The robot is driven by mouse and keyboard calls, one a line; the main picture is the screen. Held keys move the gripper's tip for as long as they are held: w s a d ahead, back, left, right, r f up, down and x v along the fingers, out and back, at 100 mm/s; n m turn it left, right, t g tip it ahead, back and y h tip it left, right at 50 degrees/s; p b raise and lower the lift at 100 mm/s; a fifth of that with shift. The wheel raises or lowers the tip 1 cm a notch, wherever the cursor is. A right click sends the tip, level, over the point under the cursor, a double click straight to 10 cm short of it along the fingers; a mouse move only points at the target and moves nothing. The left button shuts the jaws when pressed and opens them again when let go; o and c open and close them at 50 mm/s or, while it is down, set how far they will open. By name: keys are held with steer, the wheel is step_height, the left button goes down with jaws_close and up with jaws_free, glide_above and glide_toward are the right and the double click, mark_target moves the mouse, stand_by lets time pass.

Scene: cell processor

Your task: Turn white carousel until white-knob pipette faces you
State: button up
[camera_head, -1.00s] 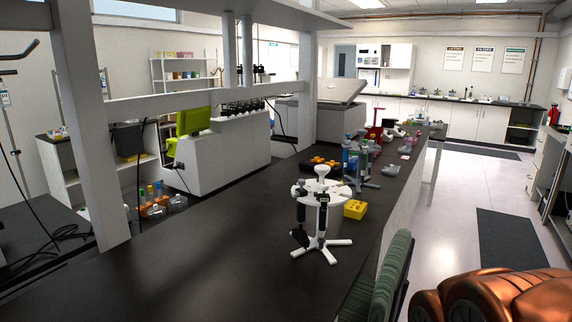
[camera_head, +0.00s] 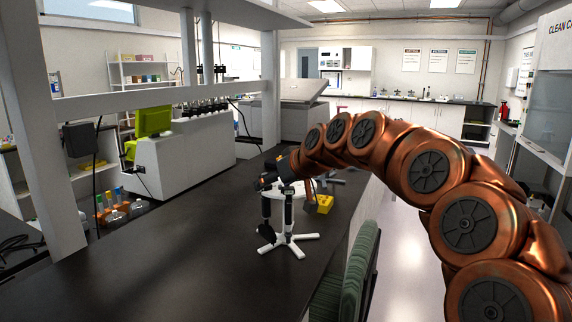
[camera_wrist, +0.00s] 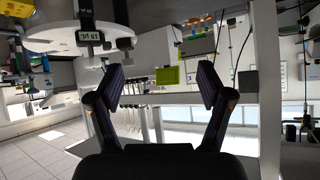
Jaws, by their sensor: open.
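The white carousel (camera_head: 289,243) stands upright on the dark bench, its star-shaped foot in clear view. Black-and-white pipettes hang around it, including one at the front left (camera_head: 266,212) and one at the front right (camera_head: 289,210).
A yellow block (camera_head: 322,205) sits just right of the carousel. A green chair (camera_head: 345,275) stands against the bench's right side. The bench left and front of the carousel is clear.

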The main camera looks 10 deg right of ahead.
steer(key=w+d+r+m+t+h, duration=0.1)
steer(key=w+d+r+t, duration=0.2)
steer(key=w+d, duration=0.7)
steer(key=shift+t, duration=0.3)
steer(key=shift+a+p+x, duration=0.15)
steer(key=shift+p+x, duration=0.2)
steer(key=shift+x, duration=1.95)
steer(key=shift+a+p+x, duration=0.2)
steer(key=shift+p+x, duration=0.1)
steer(key=shift+x, duration=1.95)
steer(key=shift+r, duration=0.15)
jaws_close()
